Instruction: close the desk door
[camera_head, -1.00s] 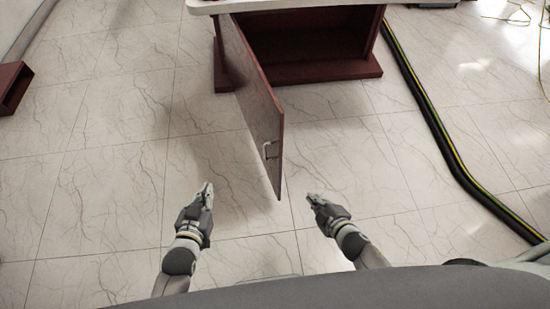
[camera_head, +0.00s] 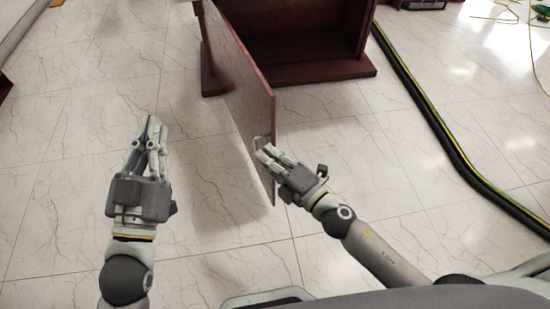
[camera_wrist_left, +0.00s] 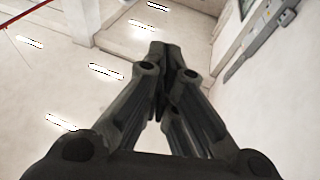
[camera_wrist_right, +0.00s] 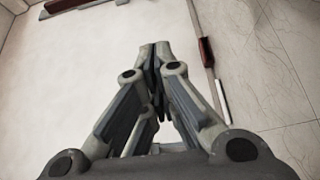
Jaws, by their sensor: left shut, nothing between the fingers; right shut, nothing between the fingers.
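The desk door (camera_head: 238,80) is a dark red panel hinged at the left of the desk's cabinet (camera_head: 308,55). It stands wide open, swung out toward me. A small light handle (camera_head: 258,143) is near its free end, partly hidden by my right gripper. My right gripper (camera_head: 266,154) is shut and empty, with its fingertips at the door's free edge beside the handle; I cannot tell whether they touch. My left gripper (camera_head: 154,126) is shut and empty, to the left of the door and apart from it. Both grippers' closed fingers show in the left wrist (camera_wrist_left: 164,52) and right wrist (camera_wrist_right: 154,52) views.
A thick black cable with a yellow-green stripe (camera_head: 425,120) runs along the floor at the right. The tiled floor (camera_head: 90,110) left of the door is clear. Thin wires (camera_head: 500,15) lie at the far right.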

